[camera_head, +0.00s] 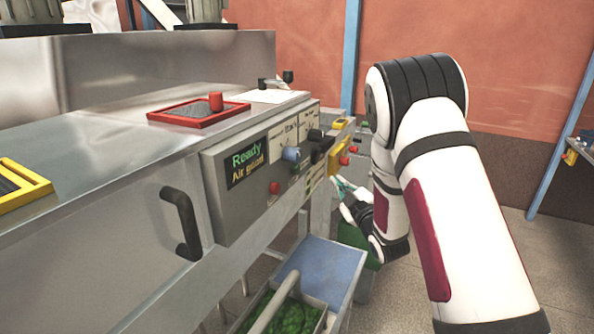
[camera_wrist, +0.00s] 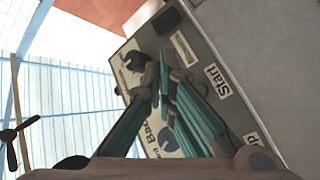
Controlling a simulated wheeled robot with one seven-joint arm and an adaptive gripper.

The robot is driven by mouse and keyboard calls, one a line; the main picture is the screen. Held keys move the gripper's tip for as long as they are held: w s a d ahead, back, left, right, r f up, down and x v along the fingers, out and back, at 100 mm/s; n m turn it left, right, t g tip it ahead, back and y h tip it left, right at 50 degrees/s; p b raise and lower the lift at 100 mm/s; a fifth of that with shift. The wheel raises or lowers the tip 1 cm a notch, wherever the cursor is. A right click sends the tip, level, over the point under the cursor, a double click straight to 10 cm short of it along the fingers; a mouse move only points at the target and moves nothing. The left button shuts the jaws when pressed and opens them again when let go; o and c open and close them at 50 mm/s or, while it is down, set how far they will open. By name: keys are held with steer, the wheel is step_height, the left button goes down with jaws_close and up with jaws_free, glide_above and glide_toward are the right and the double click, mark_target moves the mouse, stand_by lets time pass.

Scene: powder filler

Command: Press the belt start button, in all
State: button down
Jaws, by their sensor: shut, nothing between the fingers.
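The control panel (camera_head: 240,190) is a grey box on the machine's front, with a screen reading "Ready, Air good". A "Start" label (camera_wrist: 217,80) shows on the panel in the wrist view. A "Back" label (camera_wrist: 160,140) shows partly between the fingers. My gripper (camera_head: 338,183) has teal fingers, shut and empty, in front of the panel's right end. In the wrist view my gripper (camera_wrist: 165,72) overlaps the panel; I cannot tell whether the tips touch it.
A red button (camera_head: 274,188), a blue knob (camera_head: 291,154) and dark knobs sit on the panel. A yellow box (camera_head: 340,155) with red buttons is just beyond. A dark door handle (camera_head: 182,222) juts out at left.

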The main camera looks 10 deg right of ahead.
mark_target(296, 170)
steer(key=w+a+b, duration=0.3)
steer(key=w+a, duration=0.2)
steer(key=a, duration=0.2)
stand_by(0.5)
steer(key=shift+w+a, duration=0.15)
stand_by(1.2)
steer(key=shift+w+a, duration=0.2)
steer(key=shift+a, duration=0.05)
